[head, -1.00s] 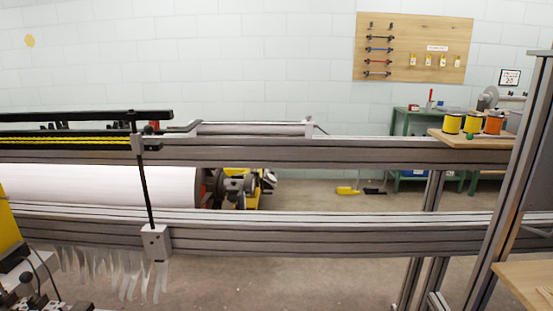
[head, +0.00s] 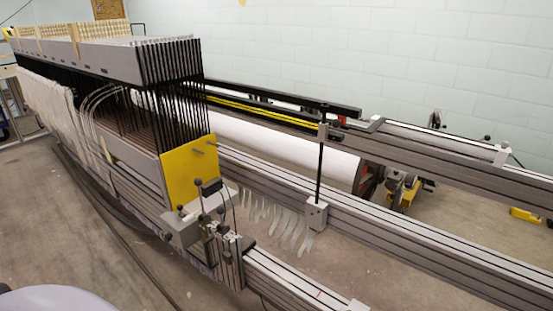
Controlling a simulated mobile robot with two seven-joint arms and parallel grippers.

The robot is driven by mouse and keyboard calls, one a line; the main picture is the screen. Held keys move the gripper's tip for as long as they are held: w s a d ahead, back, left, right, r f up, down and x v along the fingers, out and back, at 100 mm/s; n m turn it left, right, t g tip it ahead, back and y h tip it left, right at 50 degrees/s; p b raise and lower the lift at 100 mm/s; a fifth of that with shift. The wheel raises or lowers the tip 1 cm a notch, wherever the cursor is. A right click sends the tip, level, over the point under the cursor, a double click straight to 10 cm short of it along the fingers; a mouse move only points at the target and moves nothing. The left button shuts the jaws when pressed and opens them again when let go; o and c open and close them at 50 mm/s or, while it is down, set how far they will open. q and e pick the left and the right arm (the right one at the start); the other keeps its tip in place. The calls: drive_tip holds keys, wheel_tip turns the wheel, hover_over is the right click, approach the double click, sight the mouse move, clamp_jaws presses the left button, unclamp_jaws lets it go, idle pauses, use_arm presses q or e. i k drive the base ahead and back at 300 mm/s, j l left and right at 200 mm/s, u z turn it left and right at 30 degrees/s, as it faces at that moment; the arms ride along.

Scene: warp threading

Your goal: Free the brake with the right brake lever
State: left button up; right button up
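Several levers with dark ball knobs (head: 205,219) stand on a grey box at the near right end of the loom frame, beside a yellow end plate (head: 190,165). More dark-knobbed levers (head: 487,140) show at the far right, past the white warp roll (head: 285,147). I cannot tell which of these is the right brake lever, or whether the brake is on. Neither of my grippers is in view.
A harness block with a grey top (head: 145,60) fills the left. Long grey rails (head: 400,232) run toward the lower right. A black upright post (head: 320,165) stands on a rail. White strips (head: 275,222) hang below. Concrete floor (head: 60,240) is open at front left.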

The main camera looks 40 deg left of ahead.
sight(220, 210)
drive_tip(key=u, duration=1.55)
